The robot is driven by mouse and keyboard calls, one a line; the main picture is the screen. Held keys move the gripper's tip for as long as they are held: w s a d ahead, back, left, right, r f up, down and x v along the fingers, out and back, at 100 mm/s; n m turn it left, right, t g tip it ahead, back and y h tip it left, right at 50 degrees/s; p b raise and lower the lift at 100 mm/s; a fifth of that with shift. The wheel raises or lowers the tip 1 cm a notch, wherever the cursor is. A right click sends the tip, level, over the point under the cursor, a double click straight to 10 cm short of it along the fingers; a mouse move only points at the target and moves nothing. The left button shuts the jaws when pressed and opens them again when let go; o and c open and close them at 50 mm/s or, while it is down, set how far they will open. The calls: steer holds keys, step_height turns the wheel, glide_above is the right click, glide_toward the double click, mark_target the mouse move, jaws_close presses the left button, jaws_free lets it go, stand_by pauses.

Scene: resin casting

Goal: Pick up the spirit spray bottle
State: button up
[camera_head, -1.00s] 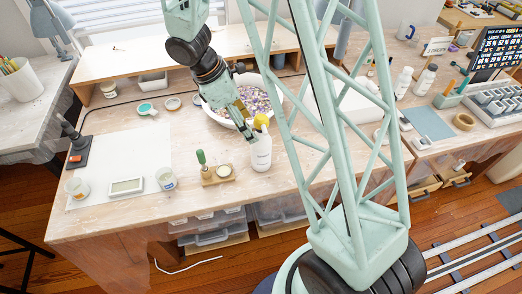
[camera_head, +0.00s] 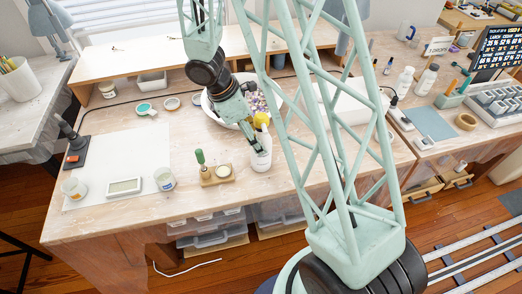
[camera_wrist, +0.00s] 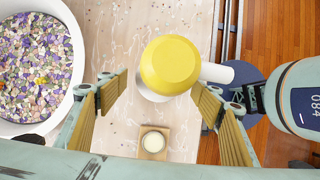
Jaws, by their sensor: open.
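The spirit spray bottle (camera_head: 261,160) stands upright on the wooden bench, white with a yellow top. In the wrist view its yellow top (camera_wrist: 170,65) is seen from above and hides most of the white body. My gripper (camera_head: 256,141) is at the bottle, reaching down from the upper left. In the wrist view my gripper (camera_wrist: 160,100) is open, with one finger to either side below the yellow top. I see no clear contact between fingers and bottle.
A white bowl of coloured chips (camera_head: 213,112) stands just behind the gripper. A small wooden stand (camera_head: 216,177) with a green-handled tool and a round pale cup is close left of the bottle.

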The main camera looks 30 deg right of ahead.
mark_target(263, 163)
steer(key=shift+b+x, duration=0.9)
steer(key=shift+x, duration=1.7)
steer(key=shift+w+a, duration=0.1)
steer(key=shift+a, duration=0.05)
steer(key=shift+c, duration=0.2)
steer(key=c, duration=1.1)
